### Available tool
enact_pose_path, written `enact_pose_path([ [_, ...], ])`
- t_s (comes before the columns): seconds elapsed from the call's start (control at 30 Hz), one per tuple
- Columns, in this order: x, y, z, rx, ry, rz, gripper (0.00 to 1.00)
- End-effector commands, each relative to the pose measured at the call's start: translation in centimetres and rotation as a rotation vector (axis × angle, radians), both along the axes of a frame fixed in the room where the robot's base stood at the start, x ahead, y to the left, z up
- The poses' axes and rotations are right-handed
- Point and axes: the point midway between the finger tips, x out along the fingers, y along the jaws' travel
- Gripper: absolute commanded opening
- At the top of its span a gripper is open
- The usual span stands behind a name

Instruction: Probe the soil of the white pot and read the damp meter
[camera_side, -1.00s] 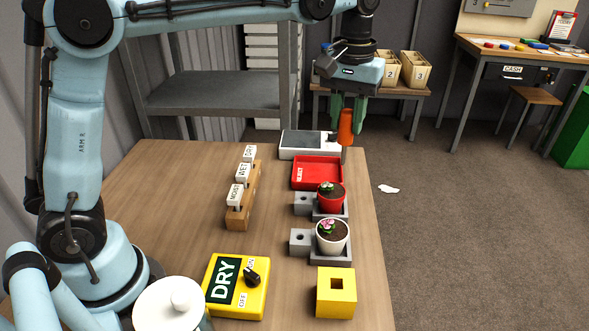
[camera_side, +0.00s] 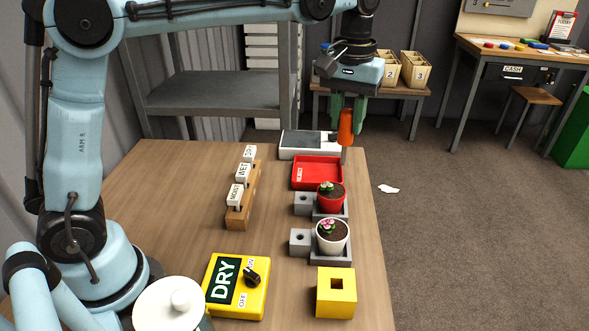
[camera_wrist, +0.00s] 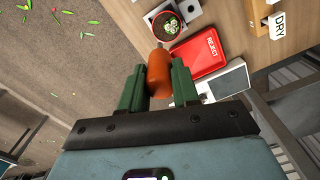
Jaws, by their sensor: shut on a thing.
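My gripper (camera_side: 347,118) is shut on an orange probe handle (camera_side: 345,127), held upright near the far right table edge. The probe's grey shaft points down beside the red tray; its tip is hard to make out. The wrist view shows the handle (camera_wrist: 158,76) between the green fingers (camera_wrist: 157,88). The white pot (camera_side: 331,242), with dark soil and a pink-and-white flower, stands nearer the camera, well away from the probe. The yellow damp meter (camera_side: 259,303) reads DRY and has a black knob between OFF and ON labels; I cannot tell its setting.
A red pot (camera_side: 323,205) stands between the white pot and the red REJECT tray (camera_side: 311,162). A grey-white device (camera_side: 303,152) lies behind the tray. A wooden rack (camera_side: 240,217) holds labelled tags. A yellow block with a hole (camera_side: 336,307) stands at front right.

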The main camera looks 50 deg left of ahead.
Motion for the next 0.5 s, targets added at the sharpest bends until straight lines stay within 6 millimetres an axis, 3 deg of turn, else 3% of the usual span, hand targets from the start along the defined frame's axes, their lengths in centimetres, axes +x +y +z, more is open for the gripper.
enact_pose_path([
  [0.17, -1.0, -1.3, 0.1, 0.000, 0.000, -0.005, 0.00],
  [0.5, -7.0, -7.2, 0.1, 0.001, 0.000, -0.005, 0.00],
])
